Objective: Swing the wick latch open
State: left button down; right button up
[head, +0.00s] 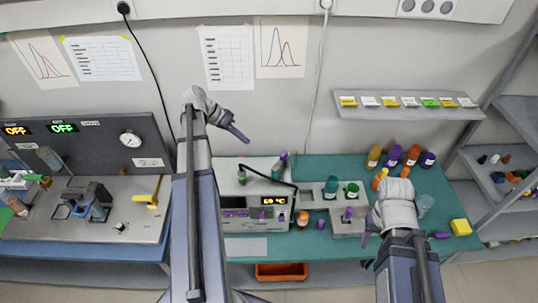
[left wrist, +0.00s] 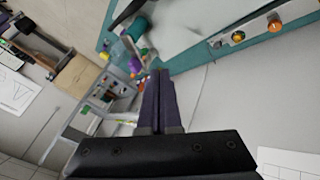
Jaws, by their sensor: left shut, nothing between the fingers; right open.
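The grey instrument (head: 236,200) with a lit orange display stands at the middle of the teal bench. A black bent tube or arm (head: 268,178) runs across its top, and small purple parts line its front. I cannot tell which part is the wick latch; it is too small here. My left gripper (head: 238,132) is shut and empty, raised near the wall, above and behind the instrument. Its closed dark fingers (left wrist: 158,98) fill the middle of the left wrist view. My right gripper (head: 370,238) is open, low at the right of the instrument, near the grey block (head: 348,220).
A teal bottle (head: 331,188) and green-topped container (head: 352,190) stand right of the instrument. A shelf (head: 408,112) hangs above. A panel with a gauge (head: 130,138) stands left. An orange bin (head: 281,272) is below.

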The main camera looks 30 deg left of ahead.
aim_at(282, 159)
pick_arm(q)
jog(key=b+x, duration=0.9)
jog(key=x, duration=0.2)
jog(key=shift+s+a+f, duration=0.1)
jog(key=shift+a, duration=0.05)
jog(key=d, duration=0.1)
jog(key=d+r+p, duration=0.1)
jog(key=shift+s+d, duration=0.2)
jog(key=shift+d, duration=0.75)
